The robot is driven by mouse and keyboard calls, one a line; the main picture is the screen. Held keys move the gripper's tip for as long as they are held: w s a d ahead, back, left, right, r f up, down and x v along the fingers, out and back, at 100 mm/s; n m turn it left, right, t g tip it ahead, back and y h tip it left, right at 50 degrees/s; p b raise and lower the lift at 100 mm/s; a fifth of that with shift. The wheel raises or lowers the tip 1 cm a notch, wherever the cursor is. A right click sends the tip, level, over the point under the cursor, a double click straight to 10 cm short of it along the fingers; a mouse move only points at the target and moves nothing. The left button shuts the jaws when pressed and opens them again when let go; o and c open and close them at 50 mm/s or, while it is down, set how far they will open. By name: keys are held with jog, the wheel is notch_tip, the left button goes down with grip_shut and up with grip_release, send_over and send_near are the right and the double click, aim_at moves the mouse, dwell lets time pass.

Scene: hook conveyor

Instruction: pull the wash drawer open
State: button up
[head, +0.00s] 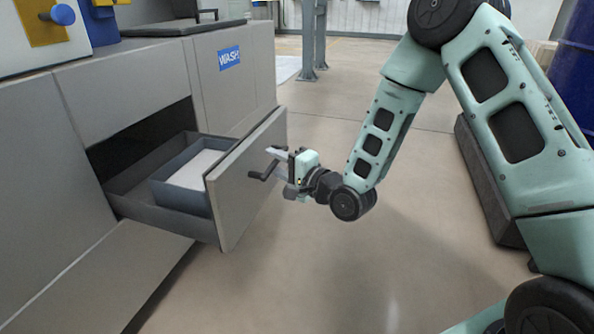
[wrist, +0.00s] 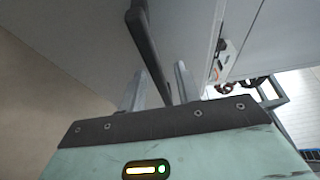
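The wash drawer (head: 232,196) stands pulled well out of the grey cabinet, below the blue WASH label (head: 229,58). Its inside shows, with a grey tray (head: 180,187) holding something white. The dark bar handle (head: 262,174) is on the drawer front. My gripper (head: 279,160) is at the handle, to the right of the drawer front. In the wrist view the handle (wrist: 145,40) runs between the two fingers of my gripper (wrist: 160,72), with a visible gap on both sides. The fingers are apart and do not appear to clamp it.
The grey cabinet (head: 120,75) fills the left side. A dark low block (head: 485,180) and a blue drum (head: 577,60) stand at the right. A grey post (head: 309,40) stands at the back. The floor (head: 330,250) in front of the drawer is clear.

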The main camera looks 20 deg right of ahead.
jog(key=p+v, duration=1)
jog(key=v, duration=0.7)
jog(key=a+r+n+g+h, duration=0.2)
jog(key=a+n+g+h, duration=0.1)
jog(key=a+n+g, duration=0.8)
jog(key=s+r+n+g+h, duration=0.2)
jog(key=s+r+n+h, duration=0.3)
jog(key=s, duration=0.6)
jog(key=s+r+n+g, duration=0.35)
jog(key=s+r, duration=0.35)
jog(key=s, duration=0.4)
notch_tip(320, 180, up, 32)
jog(key=p, duration=3.2)
jog(key=shift+w+a+t, duration=0.2)
jog(key=shift+w+t, duration=0.1)
jog(key=shift+t, duration=0.15)
